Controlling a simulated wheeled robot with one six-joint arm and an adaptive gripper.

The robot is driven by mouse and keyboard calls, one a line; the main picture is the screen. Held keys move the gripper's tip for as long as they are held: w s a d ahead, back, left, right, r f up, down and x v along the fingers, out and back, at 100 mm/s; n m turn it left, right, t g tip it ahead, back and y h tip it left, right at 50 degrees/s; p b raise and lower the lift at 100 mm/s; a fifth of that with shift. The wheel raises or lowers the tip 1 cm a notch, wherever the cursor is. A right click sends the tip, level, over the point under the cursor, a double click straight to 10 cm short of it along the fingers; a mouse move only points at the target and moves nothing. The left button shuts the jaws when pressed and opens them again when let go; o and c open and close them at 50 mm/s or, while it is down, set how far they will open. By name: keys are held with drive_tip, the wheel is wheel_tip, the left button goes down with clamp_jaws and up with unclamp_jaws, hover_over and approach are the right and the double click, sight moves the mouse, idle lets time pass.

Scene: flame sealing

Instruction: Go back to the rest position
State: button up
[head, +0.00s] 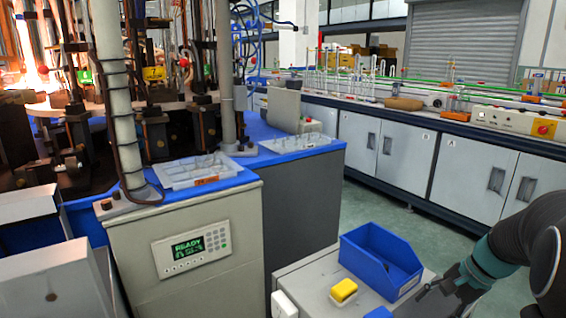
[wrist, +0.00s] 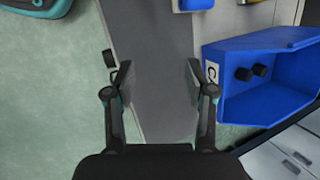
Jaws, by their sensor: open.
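My gripper (wrist: 157,80) is open in the wrist view, with nothing between its fingers. A grey surface and green floor lie beyond them. In the head view my gripper (head: 438,288) is at the lower right, just right of the blue bin (head: 352,259). The arm reaches in from the right edge. In the wrist view the bin (wrist: 235,112) is to the right of the right finger, apart from it. Two small dark pieces (wrist: 254,74) lie inside the bin.
The bin stands on a grey cabinet beside a yellow button (head: 343,290). A machine with a READY display (head: 189,248) and clear trays (head: 196,170) is at the left. A long bench (head: 400,113) with glassware runs along the back. Green floor (head: 372,215) is clear between.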

drive_tip(key=s+a+r+n+t+h+p, duration=0.1)
drive_tip(key=s+a+r+n+h, duration=0.1)
drive_tip(key=s+a+r+n, duration=0.3)
drive_tip(key=s+a+r+n+t+h+p, duration=0.1)
drive_tip(key=s+a+r+n, duration=0.4)
drive_tip(key=s+a, duration=0.5)
drive_tip(key=shift+s+a+n+t+h, duration=0.4)
drive_tip(key=shift+a+n+t+h, duration=0.3)
drive_tip(key=shift+a+n, duration=0.5)
